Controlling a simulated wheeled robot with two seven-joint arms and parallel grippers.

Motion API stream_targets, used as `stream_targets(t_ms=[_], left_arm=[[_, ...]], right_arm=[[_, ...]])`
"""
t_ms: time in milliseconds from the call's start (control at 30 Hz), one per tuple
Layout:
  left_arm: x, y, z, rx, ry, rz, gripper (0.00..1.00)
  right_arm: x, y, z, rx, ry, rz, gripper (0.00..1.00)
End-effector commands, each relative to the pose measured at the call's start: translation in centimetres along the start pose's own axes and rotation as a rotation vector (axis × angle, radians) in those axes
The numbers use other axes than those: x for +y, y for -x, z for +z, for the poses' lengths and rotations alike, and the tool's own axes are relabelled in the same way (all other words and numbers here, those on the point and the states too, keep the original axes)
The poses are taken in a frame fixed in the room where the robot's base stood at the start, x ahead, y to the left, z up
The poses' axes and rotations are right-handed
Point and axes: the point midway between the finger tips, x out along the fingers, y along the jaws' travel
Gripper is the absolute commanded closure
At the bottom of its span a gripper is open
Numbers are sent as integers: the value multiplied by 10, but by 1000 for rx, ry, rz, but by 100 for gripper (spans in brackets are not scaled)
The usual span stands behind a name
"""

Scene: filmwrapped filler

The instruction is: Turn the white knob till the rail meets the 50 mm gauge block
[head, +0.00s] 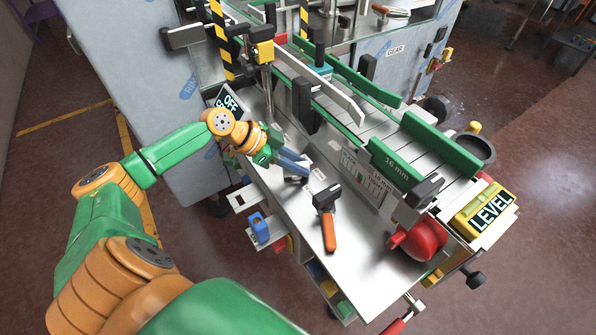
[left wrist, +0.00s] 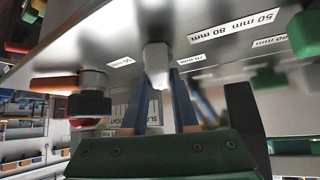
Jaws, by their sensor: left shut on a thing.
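My left gripper (head: 300,167) reaches in from the left over the machine's metal deck. Its blue fingers are shut on the white knob (left wrist: 157,62), one finger on each side. In the head view the knob is mostly hidden by the fingers. Green guide rails (head: 342,72) run along the conveyor, above and to the right of the gripper. I cannot tell which part is the 50 mm gauge block. My right gripper is not in view.
An orange-handled black lever (head: 328,228) lies just right of and nearer than the gripper. A red knob (head: 420,240) and a yellow LEVEL box (head: 486,210) are at the right end. A blue clamp (head: 259,228) sticks out at the deck's left edge.

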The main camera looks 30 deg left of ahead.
Motion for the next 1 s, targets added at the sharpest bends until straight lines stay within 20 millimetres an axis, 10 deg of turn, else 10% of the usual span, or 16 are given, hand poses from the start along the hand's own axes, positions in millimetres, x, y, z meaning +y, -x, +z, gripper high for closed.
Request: stream_targets(t_ms=[1000], left_arm=[[4,-1,2,-2,-526,535,100]], right_arm=[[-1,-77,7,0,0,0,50]])
